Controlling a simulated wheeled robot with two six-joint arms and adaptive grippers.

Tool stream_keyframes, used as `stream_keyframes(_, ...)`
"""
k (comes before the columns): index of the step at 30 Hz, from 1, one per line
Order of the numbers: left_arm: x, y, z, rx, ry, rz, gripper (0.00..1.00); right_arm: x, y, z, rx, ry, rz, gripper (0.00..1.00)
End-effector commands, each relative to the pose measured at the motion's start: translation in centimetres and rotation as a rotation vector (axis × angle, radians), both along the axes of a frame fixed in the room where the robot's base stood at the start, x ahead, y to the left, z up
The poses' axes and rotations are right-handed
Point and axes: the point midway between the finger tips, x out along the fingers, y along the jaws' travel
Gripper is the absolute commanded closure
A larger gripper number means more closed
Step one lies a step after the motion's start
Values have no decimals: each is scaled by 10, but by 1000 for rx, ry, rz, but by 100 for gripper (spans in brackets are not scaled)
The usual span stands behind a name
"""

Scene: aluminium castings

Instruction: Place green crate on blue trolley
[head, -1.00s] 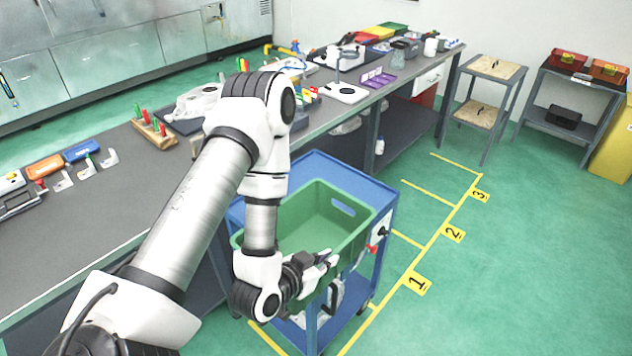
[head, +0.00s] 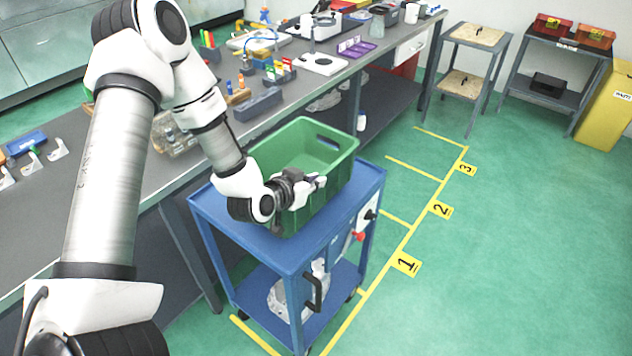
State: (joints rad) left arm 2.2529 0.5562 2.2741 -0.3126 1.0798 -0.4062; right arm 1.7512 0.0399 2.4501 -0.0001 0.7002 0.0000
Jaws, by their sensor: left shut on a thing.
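The green crate (head: 327,183) is upright and empty as far as I can see into it, at the blue trolley (head: 228,212). It shows over the far part of the trolley's top; a strip of bare blue top shows in front and to the left. I cannot tell whether its base touches the top or hangs just above it. My left gripper (head: 312,186) is shut on the crate's near side wall at the rim. The fingertips partly hide that rim. My right gripper is not in view.
A long grey workbench (head: 182,177) with fixtures and tools runs along the trolley's left and far side. The trolley's lower shelf holds a metallic casting (head: 285,298). Yellow floor lines with number signs (head: 405,264) lie to the right, where the floor is clear.

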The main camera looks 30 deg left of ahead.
Motion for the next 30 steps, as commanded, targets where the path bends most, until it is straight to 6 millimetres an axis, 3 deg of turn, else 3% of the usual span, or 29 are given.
stream_keyframes(3, 22, 11, 0, 3, -2, 0, 100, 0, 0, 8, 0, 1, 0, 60)
stream_keyframes(8, 39, 20, -3, 3, -1, 1, 100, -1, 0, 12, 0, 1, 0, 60)
stream_keyframes(13, 37, 19, -35, 3, 2, -1, 100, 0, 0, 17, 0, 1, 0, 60)
stream_keyframes(23, 37, 19, -42, 0, -1, 0, 100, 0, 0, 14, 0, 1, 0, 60)
stream_keyframes(24, 36, 19, -43, -1, 2, 0, 84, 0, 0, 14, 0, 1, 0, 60)
stream_keyframes(26, 36, 19, -42, -1, 2, 0, 66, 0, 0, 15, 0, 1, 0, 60)
stream_keyframes(30, 36, 19, -42, -1, 2, 0, 66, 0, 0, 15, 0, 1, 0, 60)
